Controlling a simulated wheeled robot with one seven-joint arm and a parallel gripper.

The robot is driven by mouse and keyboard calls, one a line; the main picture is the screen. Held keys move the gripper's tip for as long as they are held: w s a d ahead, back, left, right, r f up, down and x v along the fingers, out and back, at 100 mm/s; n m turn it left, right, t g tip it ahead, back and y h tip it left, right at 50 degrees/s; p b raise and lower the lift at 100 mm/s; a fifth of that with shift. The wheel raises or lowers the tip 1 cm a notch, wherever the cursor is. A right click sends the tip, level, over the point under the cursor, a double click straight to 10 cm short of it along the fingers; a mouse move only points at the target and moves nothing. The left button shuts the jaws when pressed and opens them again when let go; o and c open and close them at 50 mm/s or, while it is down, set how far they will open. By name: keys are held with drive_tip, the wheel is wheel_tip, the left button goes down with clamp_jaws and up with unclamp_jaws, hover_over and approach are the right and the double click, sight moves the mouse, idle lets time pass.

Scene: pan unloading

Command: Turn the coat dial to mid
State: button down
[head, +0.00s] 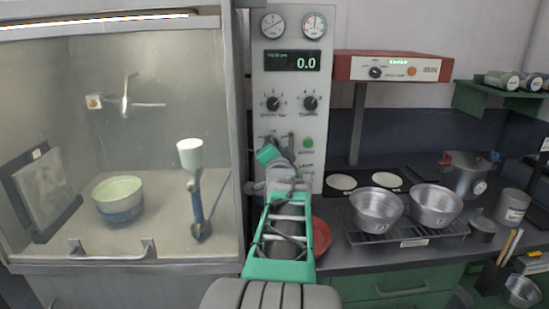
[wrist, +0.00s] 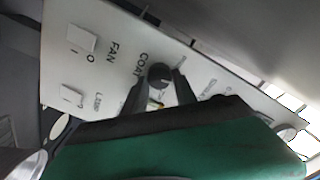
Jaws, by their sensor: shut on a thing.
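The coat dial (wrist: 160,75) is a dark round knob on a pale panel (wrist: 75,65), beside the printed word COAT. In the wrist view my gripper (wrist: 162,86) has its two dark fingers on either side of the dial, shut on it. The dial's pointer and mid mark are not clear to me. In the head view my arm reaches up to the lower part of the grey control panel (head: 318,120), and my gripper hides the coat dial there.
FAN and LAMP labels with pale switches (wrist: 82,39) sit near the dial. Above, the panel has two dark knobs, a display (head: 292,61) reading 0.0 and two gauges. A glass-fronted booth (head: 240,120) stands left. Metal pans (head: 376,210) stand on a rack to the right.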

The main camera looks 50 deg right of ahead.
drive_tip(key=shift+f+m+b, duration=0.1)
drive_tip(key=shift+m+b, duration=0.55)
drive_tip(key=shift+m, duration=0.25)
drive_tip(key=c, duration=1)
unclamp_jaws()
drive_tip(key=shift+s, duration=0.1)
drive_tip(key=b+v, duration=0.1)
drive_tip(key=v, duration=0.6)
drive_tip(key=shift+s+a, duration=0.2)
drive_tip(key=shift+s, duration=0.05)
